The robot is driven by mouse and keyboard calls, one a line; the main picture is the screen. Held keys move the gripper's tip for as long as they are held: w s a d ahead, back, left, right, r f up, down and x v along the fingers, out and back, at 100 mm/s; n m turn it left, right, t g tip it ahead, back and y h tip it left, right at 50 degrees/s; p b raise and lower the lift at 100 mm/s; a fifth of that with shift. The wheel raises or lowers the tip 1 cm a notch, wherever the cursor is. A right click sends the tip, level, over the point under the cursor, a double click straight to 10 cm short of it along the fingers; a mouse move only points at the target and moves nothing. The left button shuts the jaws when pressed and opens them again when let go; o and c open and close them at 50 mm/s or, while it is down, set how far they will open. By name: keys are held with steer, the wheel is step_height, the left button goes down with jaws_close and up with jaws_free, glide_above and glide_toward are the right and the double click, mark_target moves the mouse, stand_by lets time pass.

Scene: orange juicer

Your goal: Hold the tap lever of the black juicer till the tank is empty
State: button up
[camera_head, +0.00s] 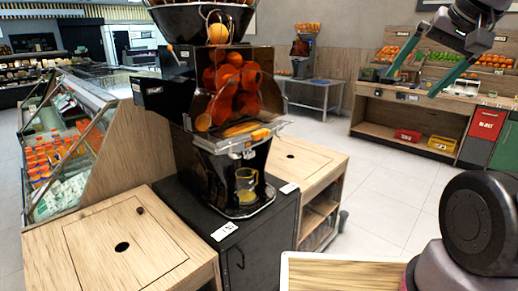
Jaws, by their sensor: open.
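The black juicer (168,98) stands on a dark cabinet left of the picture's middle. Oranges fill its orange-tinted front cover (262,88), and more show in the feeder above. A small pale tap (246,153) is at the front, below a clear tray; its lever is too small to make out clearly. A clear jug (245,184) with some yellow juice at its bottom stands below the tap. The level in the tank cannot be read. My gripper (411,85) is at the upper right, open and empty, its two teal fingers pointing down-left, well apart from the juicer.
Wooden counters (85,255) flank the dark cabinet (262,240). A glass-fronted cooler (75,140) with bottles stands left. A fruit stand (385,110) is at the back right, and a second juicer (303,60) farther back. Open tiled floor (385,205) lies right of the juicer.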

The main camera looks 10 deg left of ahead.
steer(key=shift+c, duration=0.3)
